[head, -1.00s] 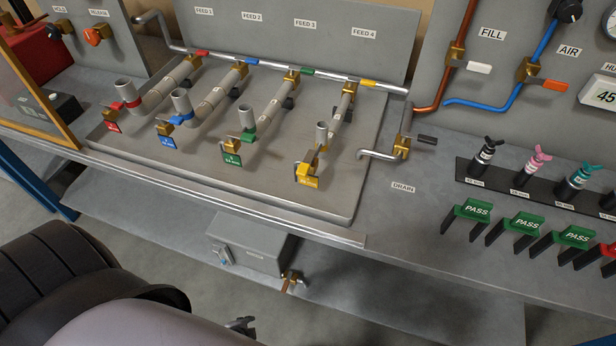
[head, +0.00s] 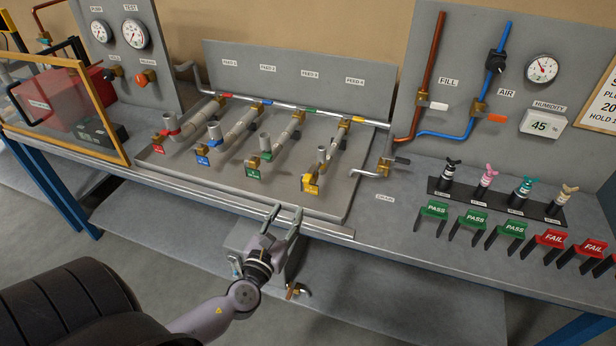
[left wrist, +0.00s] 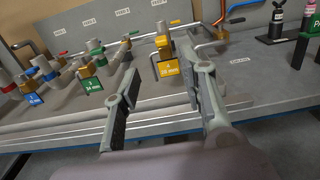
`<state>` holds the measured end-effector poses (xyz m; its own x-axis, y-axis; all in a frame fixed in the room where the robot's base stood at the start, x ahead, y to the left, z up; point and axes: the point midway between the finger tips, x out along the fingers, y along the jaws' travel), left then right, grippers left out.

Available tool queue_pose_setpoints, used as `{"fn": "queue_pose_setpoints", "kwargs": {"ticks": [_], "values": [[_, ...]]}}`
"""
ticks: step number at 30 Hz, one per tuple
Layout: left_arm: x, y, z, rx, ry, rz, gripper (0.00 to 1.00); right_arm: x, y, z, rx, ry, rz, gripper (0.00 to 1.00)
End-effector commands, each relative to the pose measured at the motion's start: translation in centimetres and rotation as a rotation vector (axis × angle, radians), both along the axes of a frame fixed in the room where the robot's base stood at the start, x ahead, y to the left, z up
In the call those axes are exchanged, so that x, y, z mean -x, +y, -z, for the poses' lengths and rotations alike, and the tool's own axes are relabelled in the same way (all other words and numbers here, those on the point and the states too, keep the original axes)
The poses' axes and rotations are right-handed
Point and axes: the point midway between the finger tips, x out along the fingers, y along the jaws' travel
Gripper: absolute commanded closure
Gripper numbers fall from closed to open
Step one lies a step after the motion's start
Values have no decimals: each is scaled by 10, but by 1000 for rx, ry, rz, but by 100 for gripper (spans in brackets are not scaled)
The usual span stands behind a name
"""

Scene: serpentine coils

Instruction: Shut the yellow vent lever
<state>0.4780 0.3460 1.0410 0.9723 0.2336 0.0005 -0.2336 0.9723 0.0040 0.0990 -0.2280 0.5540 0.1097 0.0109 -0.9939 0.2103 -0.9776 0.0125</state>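Feed 4 is the rightmost coil and has a brass valve with a yellow tag (head: 310,184) at its front end, below a small grey upright cup (head: 321,160). A yellow lever handle (head: 357,119) lies along the rear pipe at that coil's back end. I cannot tell for certain which yellow part is the vent lever. My left gripper (head: 287,211) is open and empty, in front of the bench edge and below the yellow tag. In the left wrist view, the yellow tag (left wrist: 168,68) shows beyond and between the two spread fingers (left wrist: 158,78). My right gripper is not in view.
Coils with red (head: 160,148), blue (head: 203,160) and green tags (head: 253,173) stand to the left. A drain valve (head: 386,165) is at the right. The bench's front rail (head: 235,207) runs before the coils. A grey box (head: 240,236) hangs below the bench.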

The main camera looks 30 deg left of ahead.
Motion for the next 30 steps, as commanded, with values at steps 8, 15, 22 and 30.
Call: {"fn": "queue_pose_setpoints", "kwargs": {"ticks": [8, 15, 22, 30], "values": [[-62, 15, -4, 4, -2, -1, 62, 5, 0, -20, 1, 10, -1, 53], [-110, 26, -1, 5, 0, 0, 62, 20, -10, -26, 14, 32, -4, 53], [-137, 32, 1, 5, 1, 0, 62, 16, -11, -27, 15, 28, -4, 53], [-144, 34, 1, 6, 2, 1, 62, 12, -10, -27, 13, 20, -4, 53]]}}
